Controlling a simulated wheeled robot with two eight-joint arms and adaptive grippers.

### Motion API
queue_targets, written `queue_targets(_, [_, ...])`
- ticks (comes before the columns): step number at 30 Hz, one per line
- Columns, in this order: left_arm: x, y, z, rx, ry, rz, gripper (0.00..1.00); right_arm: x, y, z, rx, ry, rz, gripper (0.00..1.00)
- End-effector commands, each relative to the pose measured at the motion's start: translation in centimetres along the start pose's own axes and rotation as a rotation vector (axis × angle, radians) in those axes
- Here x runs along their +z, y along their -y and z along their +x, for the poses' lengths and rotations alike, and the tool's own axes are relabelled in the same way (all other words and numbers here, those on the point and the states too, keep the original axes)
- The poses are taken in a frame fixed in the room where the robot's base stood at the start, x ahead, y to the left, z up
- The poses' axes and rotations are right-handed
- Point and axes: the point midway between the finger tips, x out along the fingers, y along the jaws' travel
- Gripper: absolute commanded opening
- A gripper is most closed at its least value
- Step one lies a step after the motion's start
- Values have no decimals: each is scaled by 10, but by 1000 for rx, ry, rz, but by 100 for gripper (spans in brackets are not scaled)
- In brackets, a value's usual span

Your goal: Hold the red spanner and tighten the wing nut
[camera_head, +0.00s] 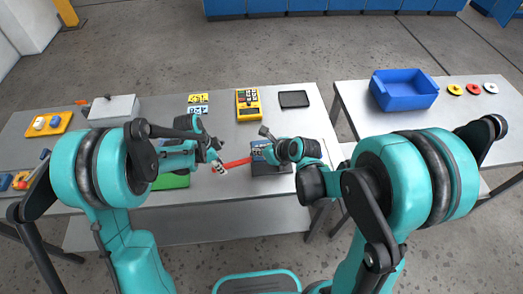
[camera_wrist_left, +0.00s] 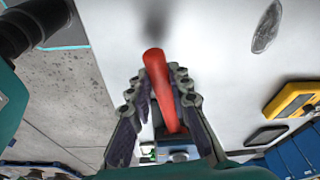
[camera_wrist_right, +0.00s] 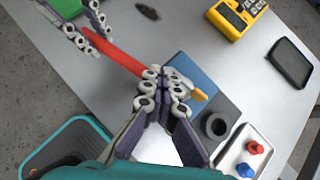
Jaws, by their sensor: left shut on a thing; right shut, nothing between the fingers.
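The red spanner (camera_head: 237,162) is held by my left gripper (camera_head: 219,165), whose fingers close around it. In the left wrist view the spanner (camera_wrist_left: 160,85) runs between the two fingers. In the right wrist view the spanner (camera_wrist_right: 115,52) reaches from the left gripper (camera_wrist_right: 82,32) towards the blue block (camera_wrist_right: 193,72). My right gripper (camera_wrist_right: 163,90) is shut and empty, its fingertips over the block's near side. A small orange-yellow part (camera_wrist_right: 197,95) shows just right of those fingertips; I cannot tell whether it is the wing nut. The spanner's far end is partly hidden by the right fingers.
A dark ring (camera_wrist_right: 215,126) sits beside the block, and a white tray (camera_wrist_right: 237,150) holds red and blue knobs. A yellow multimeter (camera_head: 248,104) and black tray (camera_head: 294,99) lie behind. A blue bin (camera_head: 404,91) stands on the right table.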

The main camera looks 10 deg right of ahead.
Motion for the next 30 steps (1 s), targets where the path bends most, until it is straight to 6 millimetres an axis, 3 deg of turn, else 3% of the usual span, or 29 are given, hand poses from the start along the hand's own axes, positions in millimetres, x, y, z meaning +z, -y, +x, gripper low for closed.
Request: queue_targets(30, [0, 0, 0, 0, 0, 0, 0, 6, -2, 6, 0, 0, 0, 0])
